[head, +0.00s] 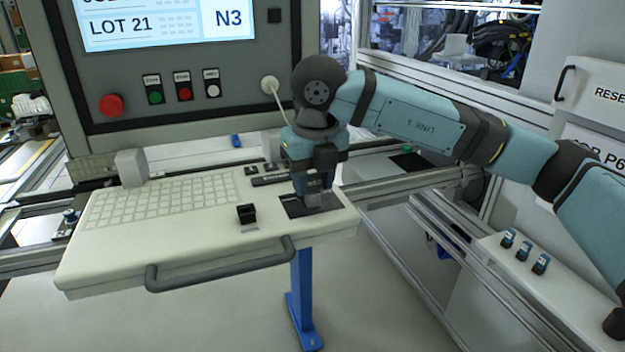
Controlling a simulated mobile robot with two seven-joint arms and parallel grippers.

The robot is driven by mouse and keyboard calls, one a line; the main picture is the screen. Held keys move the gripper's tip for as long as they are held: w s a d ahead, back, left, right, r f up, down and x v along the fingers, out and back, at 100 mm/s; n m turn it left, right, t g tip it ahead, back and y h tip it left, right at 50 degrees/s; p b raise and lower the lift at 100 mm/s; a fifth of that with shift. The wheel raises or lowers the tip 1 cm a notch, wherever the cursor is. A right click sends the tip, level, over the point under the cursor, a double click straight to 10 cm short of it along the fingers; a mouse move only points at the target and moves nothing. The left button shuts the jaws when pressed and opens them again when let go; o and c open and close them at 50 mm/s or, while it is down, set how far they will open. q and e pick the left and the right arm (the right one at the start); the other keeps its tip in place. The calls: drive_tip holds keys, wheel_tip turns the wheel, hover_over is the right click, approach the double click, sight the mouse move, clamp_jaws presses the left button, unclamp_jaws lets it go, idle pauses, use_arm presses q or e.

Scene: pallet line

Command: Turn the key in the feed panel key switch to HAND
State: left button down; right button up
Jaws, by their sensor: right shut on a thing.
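My right gripper (316,200) points straight down over the right end of the pale sloping console (180,240). Its fingertips are shut, low over a dark plate (292,208) set in the console top. The fingers and wrist hide the key and most of the switch, so the key's angle and the HAND marking cannot be read. My left gripper is not in view.
A small black block (246,214) stands left of the plate, by the keyboard (165,203). A grey handle (220,267) runs along the console front. Behind stands a panel with a screen (165,22) and a red button (112,104). Several knobs (523,252) are at right.

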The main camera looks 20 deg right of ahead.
drive_tip(key=shift+f+n+b, duration=0.15)
drive_tip(key=shift+n+b, duration=0.4)
drive_tip(key=shift+n, duration=0.15)
drive_tip(key=n+b, duration=0.1)
drive_tip(key=n, duration=0.1)
drive_tip(key=shift+n, duration=0.3)
drive_tip(key=n+b, duration=0.1)
drive_tip(key=n, duration=0.3)
drive_tip(key=shift+y+b, duration=0.4)
drive_tip(key=o, duration=1.5)
drive_tip(key=shift+c, duration=0.2)
drive_tip(key=shift+r+p, duration=1.8)
drive_tip(key=shift+r, duration=1.8)
drive_tip(key=shift+g, duration=0.3)
